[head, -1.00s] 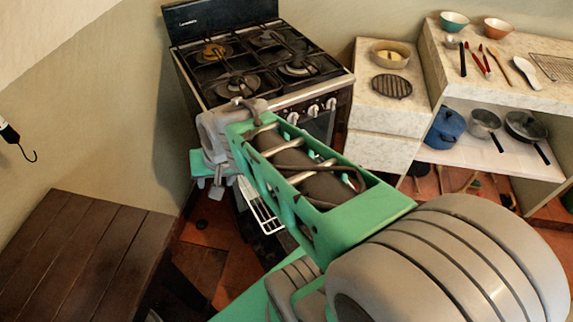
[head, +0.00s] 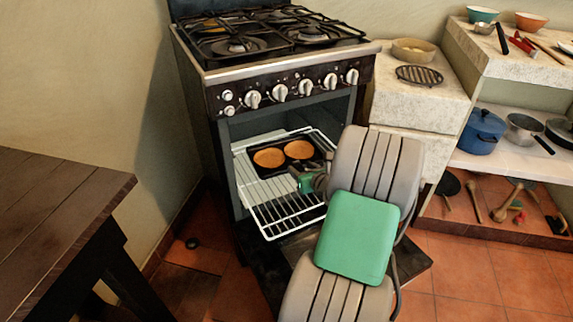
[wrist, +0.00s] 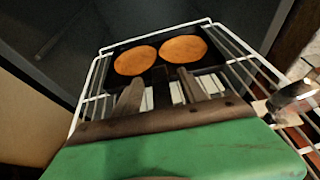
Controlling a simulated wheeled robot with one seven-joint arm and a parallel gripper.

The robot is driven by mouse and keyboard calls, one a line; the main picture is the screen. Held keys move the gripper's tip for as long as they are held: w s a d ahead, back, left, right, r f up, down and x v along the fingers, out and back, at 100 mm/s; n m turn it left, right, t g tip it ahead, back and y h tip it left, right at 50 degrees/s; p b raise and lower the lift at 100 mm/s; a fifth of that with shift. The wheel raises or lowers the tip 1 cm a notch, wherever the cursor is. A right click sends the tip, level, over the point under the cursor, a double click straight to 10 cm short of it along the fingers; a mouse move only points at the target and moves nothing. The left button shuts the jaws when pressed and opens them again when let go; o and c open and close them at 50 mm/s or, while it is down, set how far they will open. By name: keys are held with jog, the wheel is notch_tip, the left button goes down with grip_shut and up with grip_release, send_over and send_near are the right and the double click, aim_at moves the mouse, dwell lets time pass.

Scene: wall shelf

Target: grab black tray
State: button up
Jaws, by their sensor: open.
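The black tray (head: 284,166) sits on a white wire rack (head: 272,211) that sticks out of the open oven. It holds two round orange-brown pieces, left (head: 269,157) and right (head: 298,149). In the wrist view the tray (wrist: 158,57) lies just beyond my gripper's fingers. My gripper (wrist: 160,86) is open, its two fingers apart and pointing at the tray's near edge. Whether they touch the tray I cannot tell.
The stove (head: 290,70) with its knobs is above the oven opening. A dark wooden table (head: 60,210) stands at the left. A pale counter (head: 420,100) is close on the right, with a shelf holding a blue pot (head: 482,132).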

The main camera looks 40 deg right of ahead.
jog(key=x, duration=0.3)
jog(key=shift+f+b, duration=0.25)
jog(key=shift+b, duration=0.15)
jog(key=shift+r, duration=0.1)
grip_shut()
